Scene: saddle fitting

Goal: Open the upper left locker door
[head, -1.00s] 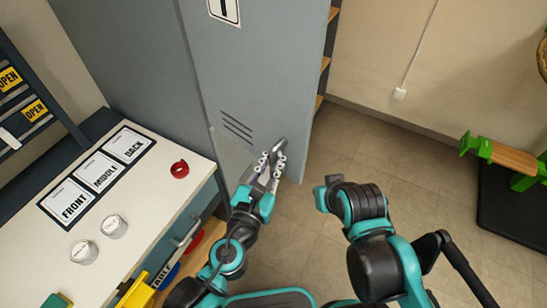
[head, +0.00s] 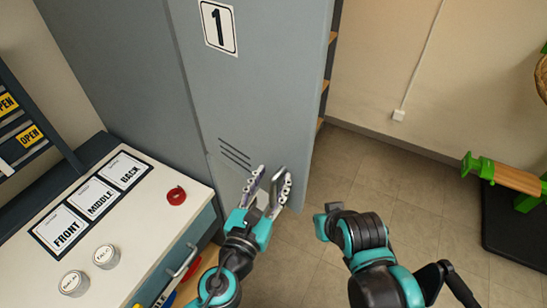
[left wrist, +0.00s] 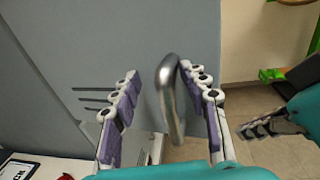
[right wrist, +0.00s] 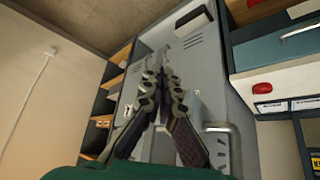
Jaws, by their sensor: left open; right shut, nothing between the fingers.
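The grey locker door (head: 262,85) carries a number 1 label (head: 219,27) and slanted vent slots (head: 235,155), and it looks shut. My left gripper (head: 268,184) is in front of the door's lower right part, fingers spread. In the left wrist view a metal loop handle (left wrist: 171,98) stands between its open fingers (left wrist: 160,105), closer to the right finger; I cannot tell whether they touch. My right gripper (right wrist: 156,72) is shut and empty in the right wrist view. In the head view its fingers are hard to make out.
Open shelves (head: 325,85) show beyond the locker's right edge. Floor (head: 375,185) is clear at right, before a green stand (head: 480,165).

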